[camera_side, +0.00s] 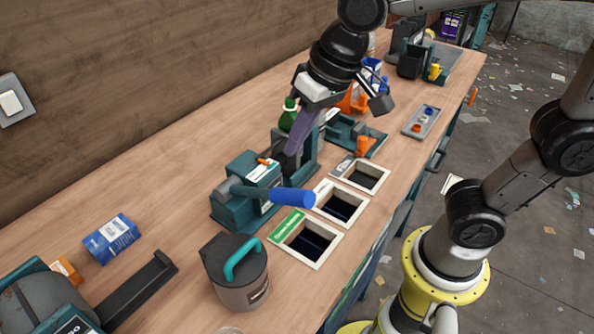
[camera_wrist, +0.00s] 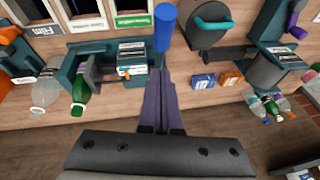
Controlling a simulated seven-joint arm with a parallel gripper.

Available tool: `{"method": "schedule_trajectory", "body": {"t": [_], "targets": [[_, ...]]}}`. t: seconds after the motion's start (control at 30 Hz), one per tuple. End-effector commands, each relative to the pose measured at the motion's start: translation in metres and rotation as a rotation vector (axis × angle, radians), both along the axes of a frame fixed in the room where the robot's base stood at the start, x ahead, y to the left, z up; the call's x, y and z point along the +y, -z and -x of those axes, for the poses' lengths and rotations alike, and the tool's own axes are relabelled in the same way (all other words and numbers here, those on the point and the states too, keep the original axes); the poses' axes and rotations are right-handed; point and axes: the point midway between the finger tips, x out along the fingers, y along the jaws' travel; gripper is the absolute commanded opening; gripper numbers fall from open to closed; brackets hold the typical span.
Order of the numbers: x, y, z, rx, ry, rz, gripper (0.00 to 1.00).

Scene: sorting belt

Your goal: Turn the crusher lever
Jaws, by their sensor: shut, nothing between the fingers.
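The crusher (camera_side: 233,209) is a teal machine on the bench, and it also shows in the wrist view (camera_wrist: 104,47). Its lever (camera_side: 285,196) has a thick blue grip that points to the right, over the edge of the openings in the bench. In the wrist view the blue grip (camera_wrist: 164,27) stands at the top centre, just beyond my fingertips. My gripper (camera_side: 291,153) points down over the crusher, behind the lever in the side view. Its purple fingers (camera_wrist: 158,88) are together and empty. Whether the tips touch the crusher I cannot tell.
Square framed openings (camera_side: 325,256) line the front of the bench. A grey canister (camera_side: 240,289) with a teal handle stands nearest the lever.

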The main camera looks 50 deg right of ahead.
Motion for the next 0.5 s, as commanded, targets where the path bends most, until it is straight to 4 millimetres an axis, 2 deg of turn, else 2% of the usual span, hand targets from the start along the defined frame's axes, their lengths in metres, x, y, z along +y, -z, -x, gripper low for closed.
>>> {"method": "schedule_trajectory", "body": {"t": [0.03,0.13,0.2,0.5], "targets": [[0.001,0.011,-0.003,0.007,0.000,0.002,0.00],[0.004,0.028,-0.008,0.006,0.000,0.002,0.00],[0.007,0.037,-0.001,0.003,-0.004,0.002,0.00],[0.011,0.058,0.009,0.000,-0.001,0.000,0.00]]}}
